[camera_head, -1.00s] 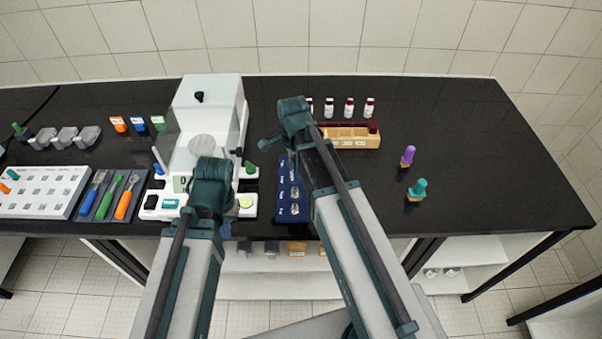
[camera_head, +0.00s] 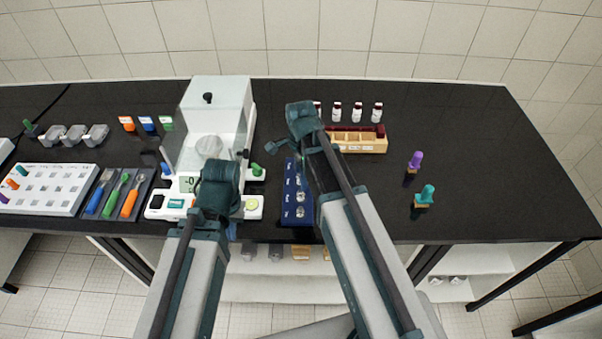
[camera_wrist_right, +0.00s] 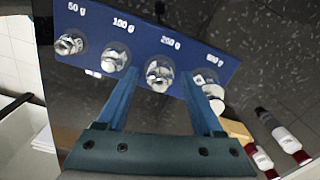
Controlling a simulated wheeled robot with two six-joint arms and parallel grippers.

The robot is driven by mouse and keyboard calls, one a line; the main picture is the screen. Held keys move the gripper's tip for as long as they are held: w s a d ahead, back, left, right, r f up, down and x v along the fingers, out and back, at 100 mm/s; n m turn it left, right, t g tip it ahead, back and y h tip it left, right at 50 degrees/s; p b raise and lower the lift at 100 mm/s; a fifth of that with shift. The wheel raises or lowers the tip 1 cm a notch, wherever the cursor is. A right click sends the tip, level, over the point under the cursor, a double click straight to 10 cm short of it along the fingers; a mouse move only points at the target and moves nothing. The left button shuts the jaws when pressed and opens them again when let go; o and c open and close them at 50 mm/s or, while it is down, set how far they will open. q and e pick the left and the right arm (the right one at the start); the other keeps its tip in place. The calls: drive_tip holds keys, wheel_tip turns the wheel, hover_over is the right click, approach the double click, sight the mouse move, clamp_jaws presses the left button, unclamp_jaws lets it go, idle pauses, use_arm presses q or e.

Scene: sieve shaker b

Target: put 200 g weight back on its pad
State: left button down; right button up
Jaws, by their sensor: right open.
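The silver 200 g weight (camera_wrist_right: 160,76) stands on the blue pad strip (camera_wrist_right: 205,50), just below its "200 g" label, in the right wrist view. My right gripper (camera_wrist_right: 158,100) is open, with one blue finger on each side of this weight; I cannot tell whether they touch it. In the head view the strip (camera_head: 290,186) lies right of the balance, partly hidden by my right arm. My left gripper (camera_head: 219,185) is over the front of the balance; its fingers are hidden.
Other weights sit by the 50 g (camera_wrist_right: 69,44), 100 g (camera_wrist_right: 115,61) and 500 g labels. The white balance (camera_head: 215,120) stands left of the strip. A wooden vial rack (camera_head: 358,143) is behind right. Purple (camera_head: 415,160) and teal (camera_head: 425,195) handled items stand right. The far right bench is clear.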

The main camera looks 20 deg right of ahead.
wheel_tip(320, 180, up, 12)
drive_tip(key=p, duration=1.2)
drive_tip(key=s+a+n, duration=0.5)
drive_tip(key=s+n, duration=0.2)
drive_tip(key=n, duration=0.4)
drive_tip(key=s+a+n+h, duration=0.1)
drive_tip(key=s+a+n, duration=0.4)
drive_tip(key=n, duration=0.6)
drive_tip(key=shift+s+a+r, duration=0.15)
drive_tip(key=shift+s+a, duration=0.05)
drive_tip(key=shift+s, duration=0.95)
wheel_tip(320, 180, down, 8)
drive_tip(key=b, duration=0.8)
drive_tip(key=shift+f, duration=0.2)
drive_tip(key=shift+r, duration=0.2)
